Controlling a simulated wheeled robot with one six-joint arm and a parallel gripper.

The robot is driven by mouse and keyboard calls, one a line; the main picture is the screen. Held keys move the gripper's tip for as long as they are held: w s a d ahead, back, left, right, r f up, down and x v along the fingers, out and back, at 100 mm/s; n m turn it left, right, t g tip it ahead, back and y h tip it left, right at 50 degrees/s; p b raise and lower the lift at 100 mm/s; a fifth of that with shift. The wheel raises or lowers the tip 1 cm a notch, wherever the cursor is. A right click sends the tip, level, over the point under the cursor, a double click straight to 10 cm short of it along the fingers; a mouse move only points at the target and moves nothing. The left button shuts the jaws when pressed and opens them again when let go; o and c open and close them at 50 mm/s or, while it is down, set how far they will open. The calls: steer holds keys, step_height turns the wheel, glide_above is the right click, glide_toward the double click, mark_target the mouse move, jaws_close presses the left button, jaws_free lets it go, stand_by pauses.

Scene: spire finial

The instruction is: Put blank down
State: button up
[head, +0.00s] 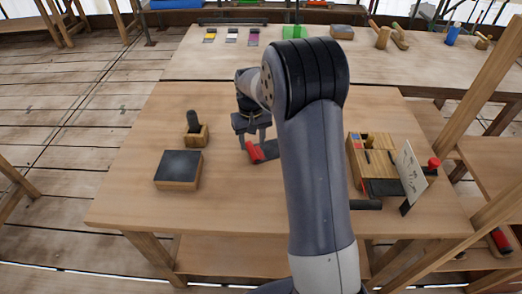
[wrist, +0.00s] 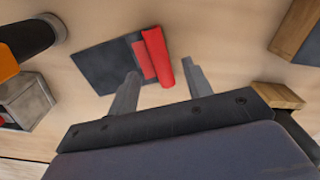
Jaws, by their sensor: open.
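A red bar, which I take to be the blank, lies on a dark flat plate (wrist: 100,66) on the table. The bar shows in the wrist view (wrist: 157,56) and in the head view (head: 253,152). A second, flatter red strip (wrist: 143,60) lies along the bar. My gripper (wrist: 162,72) is open, its fingers apart on either side of the red pieces and pointing at them. In the head view my gripper (head: 253,141) is low over the plate. I cannot tell whether a finger touches the bar.
A dark-topped block (head: 178,166) and a wooden holder (head: 196,136) with a dark cylinder stand left. A wooden organizer (head: 372,160), white card (head: 410,172) and red knob (head: 434,163) stand right. The front middle of the table is clear. Another table (head: 200,65) is behind.

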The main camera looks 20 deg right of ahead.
mark_target(252, 149)
steer(key=shift+f, duration=1.85)
jaws_close()
